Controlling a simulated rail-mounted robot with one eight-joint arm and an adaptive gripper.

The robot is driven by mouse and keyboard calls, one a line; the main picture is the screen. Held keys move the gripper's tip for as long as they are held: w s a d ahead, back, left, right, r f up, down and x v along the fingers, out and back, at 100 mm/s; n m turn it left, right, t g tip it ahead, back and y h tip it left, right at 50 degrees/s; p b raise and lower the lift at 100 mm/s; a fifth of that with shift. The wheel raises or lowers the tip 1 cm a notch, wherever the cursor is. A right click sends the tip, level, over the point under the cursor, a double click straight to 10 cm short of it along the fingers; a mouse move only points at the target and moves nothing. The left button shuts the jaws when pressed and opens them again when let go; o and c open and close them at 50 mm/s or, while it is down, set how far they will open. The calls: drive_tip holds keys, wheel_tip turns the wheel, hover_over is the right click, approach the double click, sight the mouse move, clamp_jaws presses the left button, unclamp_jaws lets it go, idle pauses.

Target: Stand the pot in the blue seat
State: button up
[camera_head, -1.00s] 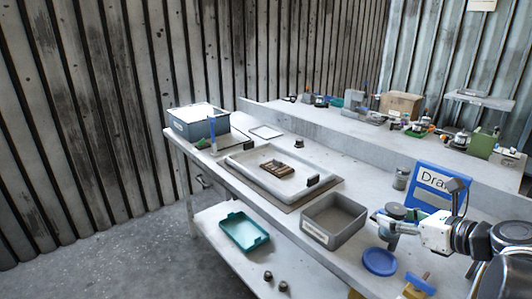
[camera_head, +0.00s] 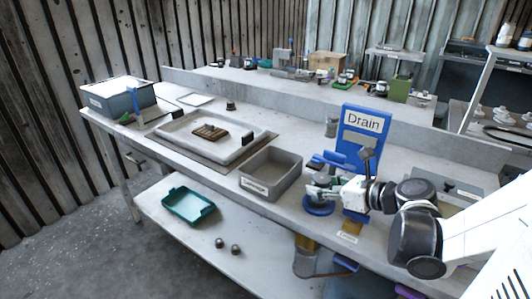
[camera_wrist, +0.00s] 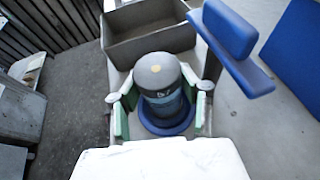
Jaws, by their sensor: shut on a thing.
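The pot (camera_wrist: 160,80) is a dark grey, round-topped cylinder with a lettered label and a small tan mark on top. My gripper (camera_wrist: 160,104) is shut on its sides with green-padded fingers. In the head view my gripper (camera_head: 322,192) holds the pot just over the round blue seat (camera_head: 318,210). In the wrist view the blue seat (camera_wrist: 166,130) shows as a ring around and below the pot's lower part. The pot looks roughly upright. Its base is hidden, so I cannot tell whether it touches the seat.
A grey open bin (camera_head: 270,176) stands close left of the seat. A blue stand with a "Drain" sign (camera_head: 362,122) rises behind, and its blue arm (camera_wrist: 230,45) reaches close to my gripper. A white tray (camera_head: 180,136) lies farther left on the bench.

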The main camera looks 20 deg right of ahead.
drive_tip(key=o, duration=1.4)
drive_tip(key=shift+c, duration=0.2)
drive_tip(key=shift+s+d+r, duration=0.1)
drive_tip(key=p+v, duration=0.2)
drive_tip(key=v, duration=0.8)
drive_tip(key=shift+s, duration=0.1)
drive_tip(key=shift+v, duration=0.8)
